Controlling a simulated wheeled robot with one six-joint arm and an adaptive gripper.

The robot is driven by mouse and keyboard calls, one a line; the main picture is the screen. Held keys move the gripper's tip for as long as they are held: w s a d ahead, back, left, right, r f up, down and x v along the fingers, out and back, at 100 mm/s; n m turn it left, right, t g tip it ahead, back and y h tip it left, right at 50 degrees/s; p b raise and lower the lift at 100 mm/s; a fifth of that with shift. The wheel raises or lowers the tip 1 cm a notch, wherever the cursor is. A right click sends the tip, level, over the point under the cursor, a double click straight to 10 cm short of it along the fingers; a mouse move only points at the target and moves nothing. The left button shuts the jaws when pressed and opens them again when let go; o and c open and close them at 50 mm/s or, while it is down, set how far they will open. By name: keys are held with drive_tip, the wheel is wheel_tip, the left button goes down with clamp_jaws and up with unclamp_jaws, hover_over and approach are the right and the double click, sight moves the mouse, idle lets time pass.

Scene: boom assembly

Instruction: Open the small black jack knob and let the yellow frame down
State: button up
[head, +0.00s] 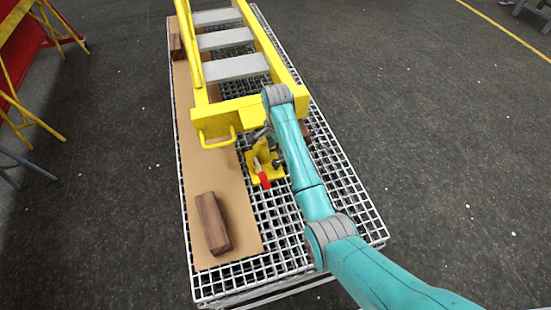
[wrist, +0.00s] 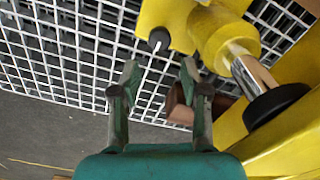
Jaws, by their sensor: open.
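The yellow frame (head: 225,112), ladder-like with grey steps, is raised above the grating. Under its near end stands a small yellow jack (head: 254,180) with a red handle (head: 263,180). In the wrist view the jack (wrist: 218,38) has a silver rod (wrist: 252,70) with a black pad (wrist: 275,106) by the yellow frame (wrist: 290,150). The small black knob (wrist: 158,38) sticks out from the jack's yellow base. My gripper (wrist: 160,72) is open and empty, its fingertips a little short of the knob and roughly in line with it. In the head view my gripper is largely hidden.
The jack stands on a white grating (head: 270,230) beside a brown board (head: 235,215). A wooden block (head: 213,224) lies on the board. Another brown block (wrist: 180,106) shows behind my right finger. Yellow and red stands (head: 25,45) are at the far left.

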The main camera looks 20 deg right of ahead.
sight(276, 162)
wheel_tip(276, 162, down, 8)
drive_tip(key=shift+f, duration=0.15)
drive_tip(key=shift+c, duration=0.2)
clamp_jaws()
